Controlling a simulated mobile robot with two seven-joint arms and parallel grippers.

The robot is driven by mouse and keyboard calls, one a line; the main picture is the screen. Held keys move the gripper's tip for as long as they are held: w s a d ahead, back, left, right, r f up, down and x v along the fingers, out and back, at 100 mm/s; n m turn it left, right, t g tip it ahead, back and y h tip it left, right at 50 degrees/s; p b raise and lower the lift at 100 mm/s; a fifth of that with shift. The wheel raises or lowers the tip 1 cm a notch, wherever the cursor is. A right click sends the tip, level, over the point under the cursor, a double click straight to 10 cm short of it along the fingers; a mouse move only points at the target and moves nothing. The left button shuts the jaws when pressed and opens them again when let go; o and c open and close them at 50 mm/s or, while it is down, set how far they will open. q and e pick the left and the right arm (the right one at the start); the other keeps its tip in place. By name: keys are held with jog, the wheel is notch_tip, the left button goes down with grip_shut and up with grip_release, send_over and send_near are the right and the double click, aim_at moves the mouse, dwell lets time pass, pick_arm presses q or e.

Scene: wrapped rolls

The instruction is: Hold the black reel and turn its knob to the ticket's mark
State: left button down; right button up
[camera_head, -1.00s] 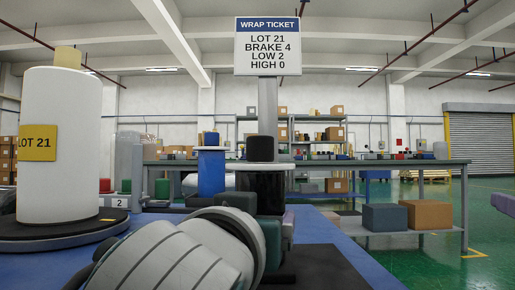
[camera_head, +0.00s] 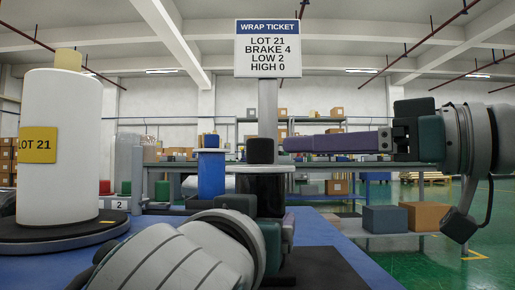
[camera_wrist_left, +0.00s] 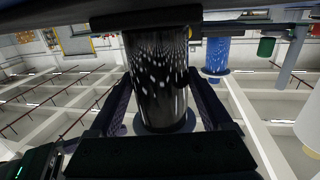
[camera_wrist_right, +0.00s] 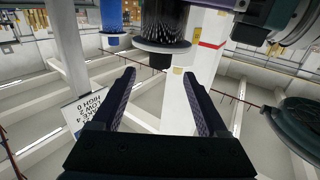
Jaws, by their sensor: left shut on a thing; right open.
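The black reel (camera_head: 264,192) stands upright below a white flange, with a black knob (camera_head: 260,150) on top. My left gripper (camera_wrist_left: 160,85) is shut on the reel, one finger on each side of its glossy body. My right gripper (camera_head: 287,144) is open, its purple fingers level and pointing left, tips close to the knob's right side. In the right wrist view the knob (camera_wrist_right: 158,60) shows beyond and between the two fingertips. No scale marks are readable on the knob. The ticket (camera_head: 267,48) reads LOT 21, BRAKE 4, LOW 2, HIGH 0.
A large white roll (camera_head: 62,145) labelled LOT 21 stands on a dark turntable (camera_head: 62,238) at left. A blue reel (camera_head: 211,174) stands behind the black one. Behind, a grey bench (camera_head: 455,175) holds small items, with boxes (camera_head: 385,218) on its lower shelf.

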aim_at(260, 151)
jog(key=x, duration=1.1)
jog(key=shift+w+a, duration=0.2)
jog(key=shift+a, duration=0.1)
grip_shut()
